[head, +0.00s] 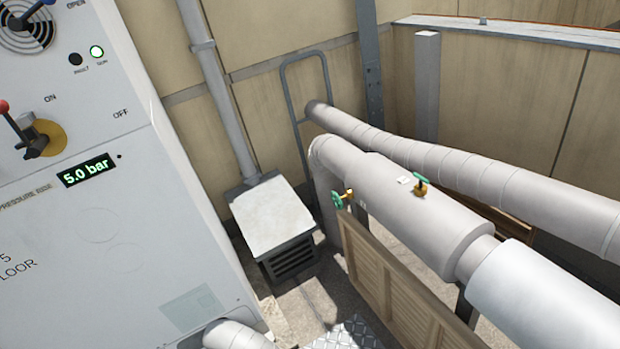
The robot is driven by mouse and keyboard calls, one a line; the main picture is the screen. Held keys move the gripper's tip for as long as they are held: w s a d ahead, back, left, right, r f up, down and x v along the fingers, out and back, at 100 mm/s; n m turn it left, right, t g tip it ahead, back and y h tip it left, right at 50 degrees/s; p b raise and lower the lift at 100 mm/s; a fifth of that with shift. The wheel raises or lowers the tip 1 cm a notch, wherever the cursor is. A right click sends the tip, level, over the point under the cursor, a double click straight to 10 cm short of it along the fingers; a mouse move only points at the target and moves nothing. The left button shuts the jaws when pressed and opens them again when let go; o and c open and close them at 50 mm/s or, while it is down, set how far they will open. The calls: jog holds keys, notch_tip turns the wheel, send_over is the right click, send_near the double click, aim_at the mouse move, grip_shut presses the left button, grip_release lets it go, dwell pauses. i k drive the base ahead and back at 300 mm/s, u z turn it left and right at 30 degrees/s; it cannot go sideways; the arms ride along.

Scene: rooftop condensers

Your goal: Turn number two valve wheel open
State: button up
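One green wheel (338,200) with a brass stem is on the near side of the pipe. Another small pale tag (362,205) may sit by the side wheel. No number can be read, so I cannot tell which wheel is number two. My gripper is not in view.
A white cabinet (110,240) fills the left, with a red-knobbed lever (15,125), a display (86,171) reading 5.0 bar and a lit green lamp (96,52). A second pipe (490,178) runs behind.

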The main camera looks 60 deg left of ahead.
aim_at(338, 200)
jog(key=u, duration=1.05)
jog(key=i, duration=2.05)
jog(key=u, duration=0.55)
